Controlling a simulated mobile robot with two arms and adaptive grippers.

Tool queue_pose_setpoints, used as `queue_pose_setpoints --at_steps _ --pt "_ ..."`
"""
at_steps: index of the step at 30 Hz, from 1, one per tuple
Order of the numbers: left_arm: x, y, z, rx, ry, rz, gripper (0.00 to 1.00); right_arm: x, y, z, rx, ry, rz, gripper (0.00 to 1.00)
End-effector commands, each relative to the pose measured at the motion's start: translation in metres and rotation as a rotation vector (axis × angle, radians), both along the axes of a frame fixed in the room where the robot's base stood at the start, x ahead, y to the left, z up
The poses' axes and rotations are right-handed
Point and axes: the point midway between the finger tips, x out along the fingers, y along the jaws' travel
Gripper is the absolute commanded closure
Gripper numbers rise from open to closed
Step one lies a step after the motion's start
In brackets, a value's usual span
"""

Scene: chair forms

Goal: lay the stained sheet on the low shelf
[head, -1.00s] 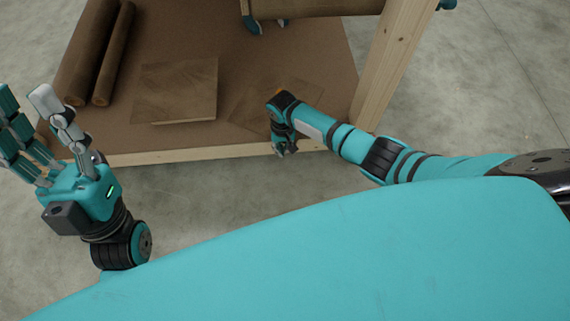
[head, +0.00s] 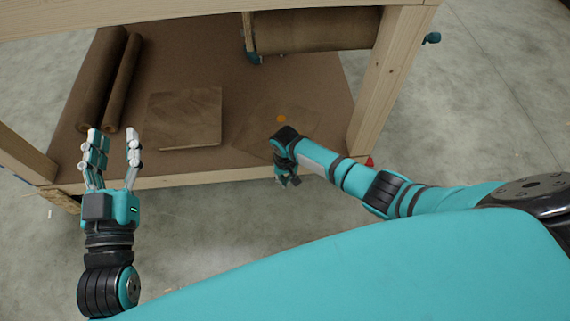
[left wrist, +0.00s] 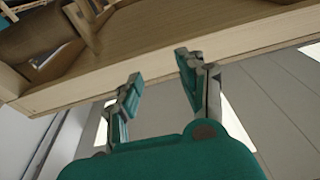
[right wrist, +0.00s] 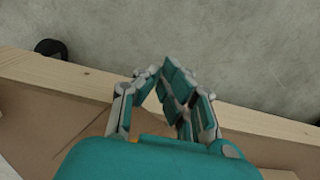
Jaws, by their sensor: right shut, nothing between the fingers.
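The low shelf (head: 225,172) is a wide brown board with a pale wooden front edge. The stained sheet (head: 256,124), thin and brown with an orange spot, lies flat on its right part, partly hidden by my right arm. My right gripper (head: 289,182) is shut and empty at the shelf's front edge, just in front of the sheet. In the right wrist view its fingers (right wrist: 168,80) are together over the pale edge. My left gripper (head: 114,138) is open and empty by the front edge at the left; its fingers are also apart in the left wrist view (left wrist: 160,74).
A thicker brown square stack (head: 184,118) lies left of the sheet. Two brown rolls (head: 92,85) lie at the shelf's left. A wooden post (head: 388,80) stands at the right, an upper beam (head: 150,18) crosses above, and a large roll (head: 315,35) hangs behind.

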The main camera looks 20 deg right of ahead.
Motion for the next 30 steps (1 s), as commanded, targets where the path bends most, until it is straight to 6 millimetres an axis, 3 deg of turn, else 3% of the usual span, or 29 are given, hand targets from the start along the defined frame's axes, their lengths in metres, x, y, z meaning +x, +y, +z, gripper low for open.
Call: queue_pose_setpoints --at_steps 8,18,24,30 --pt "-0.004 0.010 -0.058 0.087 0.337 0.021 0.60 0.000 0.000 0.028 0.001 0.000 0.000 1.00" --pt "-0.040 0.030 -0.125 0.185 0.747 0.047 0.60 0.000 -0.001 0.060 0.000 -0.001 -0.001 1.00" --pt "-0.067 0.041 -0.150 0.226 0.932 0.059 0.60 0.000 0.000 0.074 -0.001 0.000 0.000 1.00" --pt "-0.081 0.045 -0.161 0.244 1.016 0.064 0.60 0.000 0.000 0.079 0.000 0.000 0.000 1.00"
